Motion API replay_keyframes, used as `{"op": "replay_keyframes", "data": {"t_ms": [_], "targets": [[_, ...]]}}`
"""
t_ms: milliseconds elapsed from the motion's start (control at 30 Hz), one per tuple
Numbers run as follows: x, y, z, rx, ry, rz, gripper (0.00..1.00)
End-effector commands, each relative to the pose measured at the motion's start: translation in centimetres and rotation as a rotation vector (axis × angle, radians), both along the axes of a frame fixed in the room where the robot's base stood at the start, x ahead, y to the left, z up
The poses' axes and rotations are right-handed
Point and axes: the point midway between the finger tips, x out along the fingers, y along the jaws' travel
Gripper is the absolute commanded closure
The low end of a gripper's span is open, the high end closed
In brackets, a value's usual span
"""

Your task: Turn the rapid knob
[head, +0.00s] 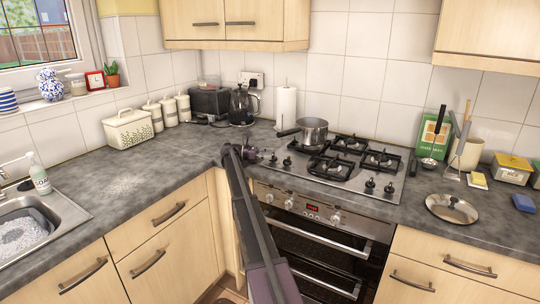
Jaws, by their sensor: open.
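The gas hob (405,190) is set into the grey worktop, with several black burner grates. Two dark hob knobs (379,187) stand at its front right. Small knob-like shapes (280,161) show at its left front. I cannot tell which knob is the rapid one; no label is readable. The oven front below has several silver knobs (289,204) around a red display. My arm rises from the bottom middle, and my gripper (250,154) is at its far end, by the hob's left front corner. The gripper is open; its fingers are small and partly hidden, with nothing seen between them.
A saucepan (311,130) stands on the hob's back left burner, its handle pointing left. A kettle (240,106) and paper roll (287,106) stand behind. A lid (452,207) lies right of the hob. The worktop left of my gripper is clear towards the sink (62,203).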

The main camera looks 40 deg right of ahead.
Motion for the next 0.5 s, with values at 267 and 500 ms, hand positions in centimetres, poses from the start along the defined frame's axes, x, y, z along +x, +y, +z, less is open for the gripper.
{"op": "replay_keyframes", "data": {"t_ms": [267, 500], "targets": [[-0.1, 0.13, 0.0, 0.0, 0.0, 0.016, 0.14], [-0.34, 0.31, 0.0, 0.0, 0.0, 0.095, 0.14]]}}
